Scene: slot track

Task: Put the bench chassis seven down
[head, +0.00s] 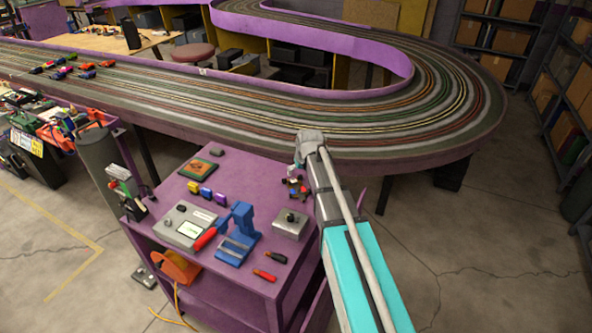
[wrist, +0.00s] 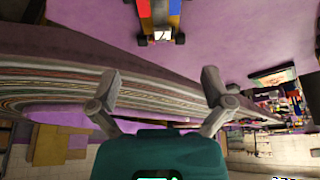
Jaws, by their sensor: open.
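The chassis (wrist: 160,18), with red, blue and yellow parts and dark wheels, is at the top edge of the wrist view, partly cut off. In the head view a small red, blue and yellow car (head: 295,187) sits on the purple bench top (head: 262,172), near its right edge. My gripper (wrist: 159,80) is open, with nothing between its fingers. The chassis lies apart from the fingertips, beyond them in the wrist view. In the head view my arm hides part of the gripper and the bench's right edge.
The bench also holds a grey instrument (head: 184,225), a blue press with a red handle (head: 238,238), a grey box (head: 290,224), several small blocks (head: 206,193), a framed board (head: 200,168) and screwdrivers (head: 265,275). The slot track (head: 300,112) runs behind the bench.

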